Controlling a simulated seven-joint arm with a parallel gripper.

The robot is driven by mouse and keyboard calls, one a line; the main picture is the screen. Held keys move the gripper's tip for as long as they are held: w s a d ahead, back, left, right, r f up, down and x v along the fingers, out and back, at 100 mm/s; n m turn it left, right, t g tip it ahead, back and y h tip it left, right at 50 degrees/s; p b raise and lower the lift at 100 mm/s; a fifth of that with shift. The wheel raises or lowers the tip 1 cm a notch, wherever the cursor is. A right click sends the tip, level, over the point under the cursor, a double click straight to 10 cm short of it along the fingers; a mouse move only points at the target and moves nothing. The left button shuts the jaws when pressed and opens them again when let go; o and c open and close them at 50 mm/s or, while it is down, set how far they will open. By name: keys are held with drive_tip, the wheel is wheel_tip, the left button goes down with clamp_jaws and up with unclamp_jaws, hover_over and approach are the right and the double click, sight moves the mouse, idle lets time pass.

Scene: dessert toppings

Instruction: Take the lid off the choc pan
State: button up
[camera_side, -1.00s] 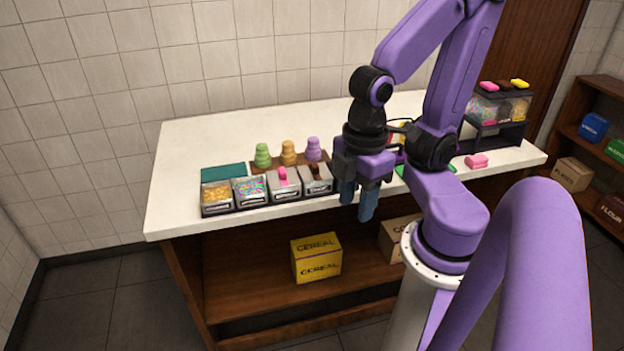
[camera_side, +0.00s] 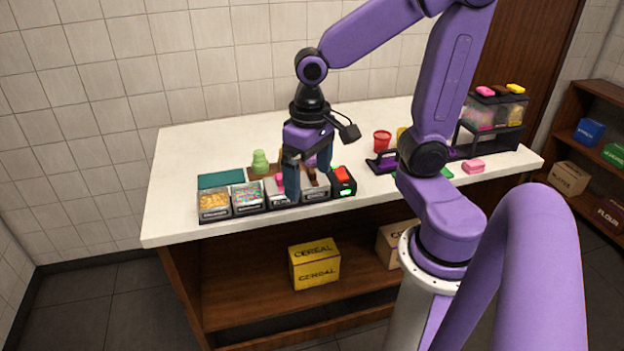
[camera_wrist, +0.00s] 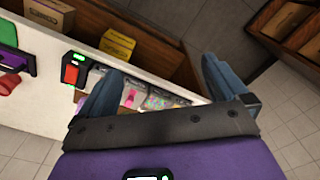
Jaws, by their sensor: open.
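The choc pan (camera_side: 317,196) is the rightmost of a row of small pans along the counter's front edge. Its grey lid has a dark brown handle (camera_side: 312,179), partly hidden by my fingers in the side view. My gripper (camera_side: 307,184) is open and empty, pointing down over the right end of the row, close to the brown handle. I cannot tell the exact height gap. In the wrist view my open fingers (camera_wrist: 165,72) frame the row, and the left finger hides most of the choc pan.
Left of it are a pan with a pink handle (camera_wrist: 130,97), a sprinkle pan (camera_side: 247,197) and a yellow-filled pan (camera_side: 214,203), both uncovered. A red-topped device (camera_side: 343,175) stands right. A green stacked piece (camera_side: 260,162) is behind.

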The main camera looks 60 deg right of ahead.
drive_tip(key=w+d+m, duration=0.8)
drive_tip(key=d+m, duration=0.1)
drive_tip(key=m, duration=1.7)
hover_over(312, 170)
wheel_tip(312, 170, down, 10)
drive_tip(key=shift+s+d, duration=0.1)
drive_tip(key=shift+a+f, duration=0.2)
drive_tip(key=shift+f, duration=2.75)
drive_tip(key=c, duration=0.8)
